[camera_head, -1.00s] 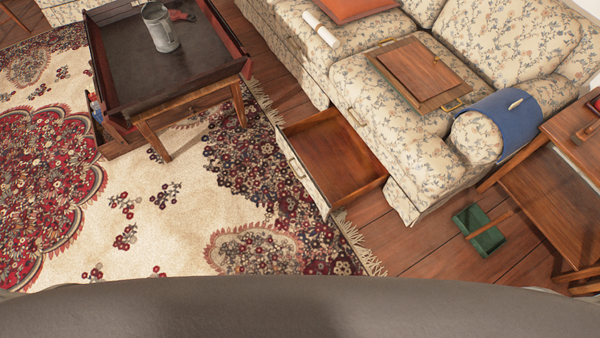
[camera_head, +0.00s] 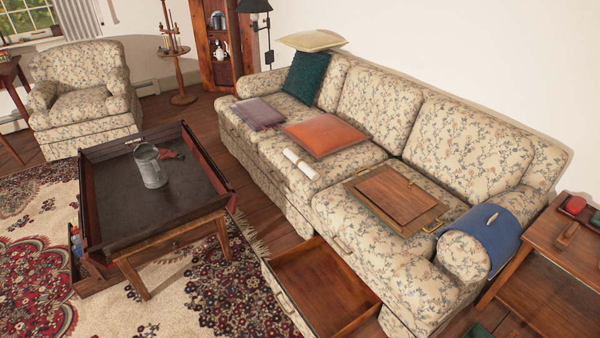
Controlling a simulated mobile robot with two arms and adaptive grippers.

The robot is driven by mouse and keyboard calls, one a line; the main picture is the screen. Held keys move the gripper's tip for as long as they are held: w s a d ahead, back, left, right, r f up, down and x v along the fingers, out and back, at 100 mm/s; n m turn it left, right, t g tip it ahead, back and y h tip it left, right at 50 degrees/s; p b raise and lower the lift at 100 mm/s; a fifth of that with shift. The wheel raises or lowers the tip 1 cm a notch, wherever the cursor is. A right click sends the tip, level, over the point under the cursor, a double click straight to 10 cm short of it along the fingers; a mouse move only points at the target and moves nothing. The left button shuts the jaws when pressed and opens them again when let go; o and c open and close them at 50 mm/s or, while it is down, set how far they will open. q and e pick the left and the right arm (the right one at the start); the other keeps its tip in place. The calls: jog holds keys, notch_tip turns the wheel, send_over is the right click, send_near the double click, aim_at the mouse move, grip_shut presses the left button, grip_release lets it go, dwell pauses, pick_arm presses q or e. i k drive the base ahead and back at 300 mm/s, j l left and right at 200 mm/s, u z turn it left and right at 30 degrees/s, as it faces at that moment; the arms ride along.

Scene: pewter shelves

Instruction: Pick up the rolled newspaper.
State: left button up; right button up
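A white rolled paper (camera_head: 301,163), which looks like the rolled newspaper, lies on the front part of the floral sofa's (camera_head: 400,267) seat. It lies between an orange cushion (camera_head: 323,136) and a wooden tray with metal handles (camera_head: 396,196). Nothing covers it. Neither of my grippers shows in the head view.
An open, empty wooden drawer (camera_head: 318,283) juts out on the floor in front of the sofa. A low table (camera_head: 150,222) with a metal pitcher (camera_head: 150,165) stands at left on the rug. A side table (camera_head: 568,242) stands at right. An armchair (camera_head: 82,95) is at back left.

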aim_at(305, 168)
jog(key=i+j, duration=0.8)
jog(key=j+u, duration=0.05)
jog(key=j, duration=0.05)
